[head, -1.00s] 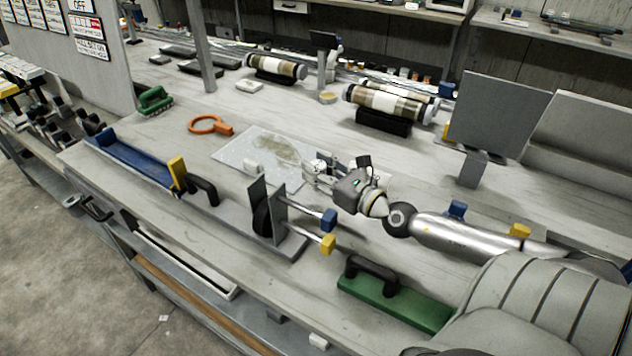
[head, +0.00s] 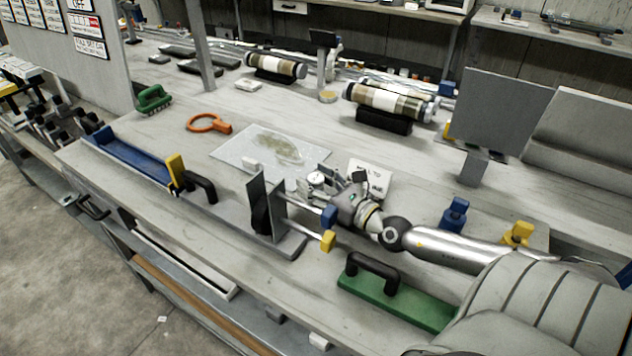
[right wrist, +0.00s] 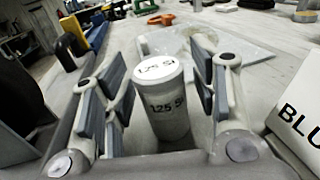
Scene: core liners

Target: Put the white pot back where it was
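The white pot (right wrist: 163,105) has a white lid marked "1.25 SI". In the head view the pot's round white top (head: 317,178) shows at the tip of my right gripper (head: 325,188), just right of the clear sheet (head: 232,155). The gripper hides most of the pot there, and I cannot tell whether its base touches the bench. My left gripper is not in view.
A white lettered card (head: 372,176) stands close behind my right gripper. A grey stand (head: 258,205) with blue and yellow knobs is just left of it. A green float (head: 392,300) lies nearer. Blue (head: 455,215) and yellow (head: 519,234) blocks lie right.

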